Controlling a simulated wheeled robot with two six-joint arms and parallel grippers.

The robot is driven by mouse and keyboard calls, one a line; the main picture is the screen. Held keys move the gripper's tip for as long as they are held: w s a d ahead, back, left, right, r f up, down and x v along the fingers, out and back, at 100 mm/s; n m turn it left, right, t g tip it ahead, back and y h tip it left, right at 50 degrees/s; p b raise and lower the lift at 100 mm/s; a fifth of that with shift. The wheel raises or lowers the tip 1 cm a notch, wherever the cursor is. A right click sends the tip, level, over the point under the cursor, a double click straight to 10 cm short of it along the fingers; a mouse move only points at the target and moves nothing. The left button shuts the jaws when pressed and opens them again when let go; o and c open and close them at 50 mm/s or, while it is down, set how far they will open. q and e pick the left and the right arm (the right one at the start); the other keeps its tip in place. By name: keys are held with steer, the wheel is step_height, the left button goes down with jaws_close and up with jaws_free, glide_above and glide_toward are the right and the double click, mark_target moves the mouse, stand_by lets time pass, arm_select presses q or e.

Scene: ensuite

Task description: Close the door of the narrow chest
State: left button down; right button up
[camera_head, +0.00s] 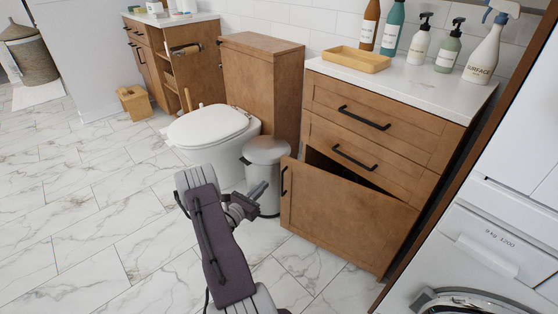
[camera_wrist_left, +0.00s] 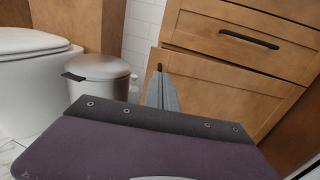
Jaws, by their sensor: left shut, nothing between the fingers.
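The narrow chest (camera_head: 380,125) is a brown wooden cabinet with a white top and two drawers above one door. Its door (camera_head: 345,215) stands ajar, the handle side on the left swung out and a dark gap along its top. The door's black handle (camera_head: 284,180) is upright near its left edge. My left gripper (camera_head: 259,188) is shut and empty, just left of the door's handle edge. In the left wrist view the shut fingers (camera_wrist_left: 162,92) overlap the door's left edge; I cannot tell whether they touch it. My right gripper is not in view.
A grey lidded bin (camera_head: 267,152) stands right behind my left gripper, beside a white toilet (camera_head: 212,130). A white washing machine (camera_head: 490,240) is at the right. Bottles and a wooden tray (camera_head: 348,59) sit on the chest.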

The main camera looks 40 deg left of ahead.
arm_select(q)
steer(key=s, duration=0.1)
steer(key=b, duration=0.6)
glide_toward(283, 162)
steer(key=w, duration=0.5)
steer(key=shift+w+a, duration=0.35)
steer(key=shift+w, duration=0.05)
steer(key=shift+w+a+r+b, duration=0.1)
steer(key=shift+w+b, duration=0.2)
steer(key=shift+w, duration=0.2)
steer(key=shift+r, duration=0.1)
